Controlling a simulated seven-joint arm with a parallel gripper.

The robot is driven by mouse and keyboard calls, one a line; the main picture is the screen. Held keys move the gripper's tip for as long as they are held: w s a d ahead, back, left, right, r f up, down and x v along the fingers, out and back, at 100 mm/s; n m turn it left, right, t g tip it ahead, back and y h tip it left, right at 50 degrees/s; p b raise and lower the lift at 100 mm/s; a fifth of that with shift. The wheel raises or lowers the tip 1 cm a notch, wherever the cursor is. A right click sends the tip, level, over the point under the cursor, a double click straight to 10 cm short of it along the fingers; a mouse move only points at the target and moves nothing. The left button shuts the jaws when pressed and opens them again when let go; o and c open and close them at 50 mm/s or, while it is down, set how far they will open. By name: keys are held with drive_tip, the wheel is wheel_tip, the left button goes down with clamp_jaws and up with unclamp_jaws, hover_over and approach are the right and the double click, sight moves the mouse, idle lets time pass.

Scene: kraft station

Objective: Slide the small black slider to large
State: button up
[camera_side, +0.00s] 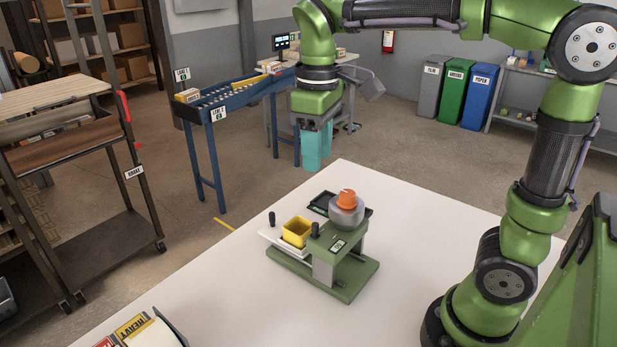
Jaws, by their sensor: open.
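A green device (345,285) stands on the white table. Two small upright black knobs show on it: one (271,218) at the far left end of its white tray, one (315,230) beside the yellow box near the green top. I cannot tell which is the slider, and no "large" marking is readable. A small label (338,246) is on the green top. My gripper (317,158) hangs above and behind the device, pointing down, with teal fingers. It is open, apart from the device, and seems to hold nothing.
A yellow box (297,232) sits on the device's tray. A grey round part (346,212) with an orange top (347,198) stands at its back right. A tray with a "HEAVY" label (132,325) is at the table's front left.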

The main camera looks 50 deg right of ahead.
sight(316, 224)
wheel_tip(316, 224, down, 16)
drive_tip(key=shift+r, duration=0.2)
clamp_jaws()
idle(0.4)
